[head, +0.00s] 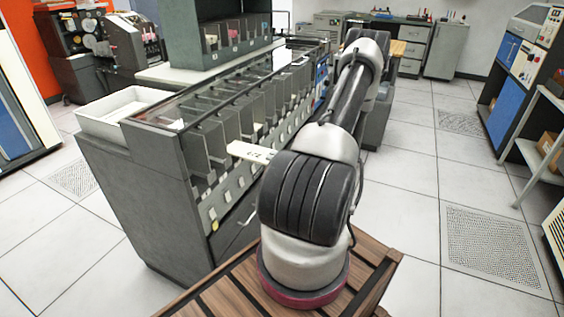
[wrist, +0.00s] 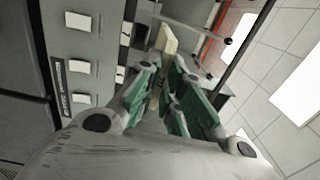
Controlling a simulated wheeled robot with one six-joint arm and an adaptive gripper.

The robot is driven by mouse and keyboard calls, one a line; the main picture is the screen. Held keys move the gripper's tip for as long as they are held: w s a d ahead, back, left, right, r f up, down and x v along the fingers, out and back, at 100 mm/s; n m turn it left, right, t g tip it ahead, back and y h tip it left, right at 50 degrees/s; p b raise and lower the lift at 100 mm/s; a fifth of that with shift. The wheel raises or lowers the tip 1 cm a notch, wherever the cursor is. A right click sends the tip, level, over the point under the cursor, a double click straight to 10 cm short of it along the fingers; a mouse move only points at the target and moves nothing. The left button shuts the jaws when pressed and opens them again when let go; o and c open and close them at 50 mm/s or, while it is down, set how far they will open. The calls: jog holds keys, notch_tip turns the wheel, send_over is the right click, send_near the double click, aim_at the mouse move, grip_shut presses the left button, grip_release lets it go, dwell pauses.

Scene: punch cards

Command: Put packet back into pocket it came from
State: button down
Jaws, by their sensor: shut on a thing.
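The packet is a cream-coloured slim block (wrist: 168,42), seen between my gripper's green-padded fingers in the wrist view. My gripper (wrist: 165,75) is shut on it, and the packet sticks out beyond the fingertips. In the head view a cream packet end (head: 247,150) with dark marks shows left of my arm, in front of the pockets; my gripper is hidden behind the arm there. The grey sorter (head: 150,205) has a row of open-topped pockets (head: 207,150) with small light labels below. I cannot tell which pocket the packet came from.
A white tray (head: 108,122) sits on the sorter's near left end. A dark upper rack (head: 215,47) holds small cards behind the pockets. Tiled floor (head: 400,180) is clear on the right, with a shelf and blue cabinet (head: 508,95) beyond.

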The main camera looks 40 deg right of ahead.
aim_at(234, 147)
jog(key=shift+f+x, duration=0.2)
jog(key=shift+x, duration=8.3)
jog(key=shift+f, duration=0.1)
jog(key=shift+f, duration=0.85)
jog(key=c, duration=1.5)
grip_release()
jog(key=shift+s, duration=0.15)
jog(key=v, duration=1.1)
jog(key=shift+s, duration=0.35)
